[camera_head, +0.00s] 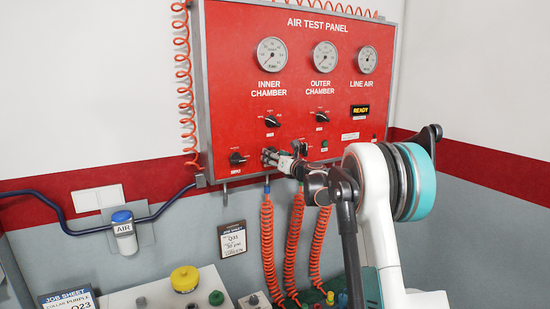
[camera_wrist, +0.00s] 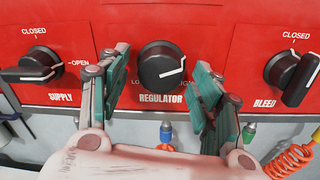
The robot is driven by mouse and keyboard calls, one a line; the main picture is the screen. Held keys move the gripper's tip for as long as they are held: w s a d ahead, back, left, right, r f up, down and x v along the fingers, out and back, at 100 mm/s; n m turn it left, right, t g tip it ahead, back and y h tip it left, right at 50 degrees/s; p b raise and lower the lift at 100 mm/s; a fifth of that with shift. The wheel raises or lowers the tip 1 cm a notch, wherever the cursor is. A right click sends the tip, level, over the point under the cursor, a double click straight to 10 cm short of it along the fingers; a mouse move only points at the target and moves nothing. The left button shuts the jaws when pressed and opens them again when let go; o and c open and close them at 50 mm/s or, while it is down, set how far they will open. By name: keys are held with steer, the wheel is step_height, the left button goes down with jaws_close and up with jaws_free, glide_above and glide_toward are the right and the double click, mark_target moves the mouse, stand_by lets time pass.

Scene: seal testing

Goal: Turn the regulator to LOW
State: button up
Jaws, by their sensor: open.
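The regulator (camera_wrist: 160,63) is a round black knob on the red air test panel (camera_head: 240,50), above the word REGULATOR in the wrist view. Its white pointer line runs to the right, toward the partly hidden "IG" lettering. "LO" shows on its left. My gripper (camera_wrist: 161,62) is open, with one green-padded finger to each side of the knob. The gap looks empty of any grip, and I cannot tell whether either finger touches the knob. In the head view my gripper (camera_head: 272,157) is at the panel's lower edge and hides the regulator.
The supply knob (camera_wrist: 32,65) is left of the regulator and the bleed knob (camera_wrist: 292,75) right, both close to my fingers. Orange coiled hoses (camera_head: 268,240) hang below the panel. A yellow-topped part (camera_head: 185,278) stands on the bench at lower left.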

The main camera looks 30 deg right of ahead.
steer(key=c, duration=1.1)
steer(key=shift+o, duration=0.2)
steer(key=shift+n+b, duration=0.3)
steer(key=n+b, duration=0.3)
steer(key=n, duration=0.8)
steer(key=n+h+b, duration=0.1)
steer(key=n+b, duration=0.2)
steer(key=n, duration=0.9)
steer(key=n+h+b, duration=0.1)
steer(key=n+b, duration=0.2)
steer(key=n, duration=0.8)
steer(key=shift+r+n, duration=0.25)
steer(key=shift+n, duration=0.05)
steer(key=shift+a+n, duration=0.1)
steer(key=shift+n, duration=2.1)
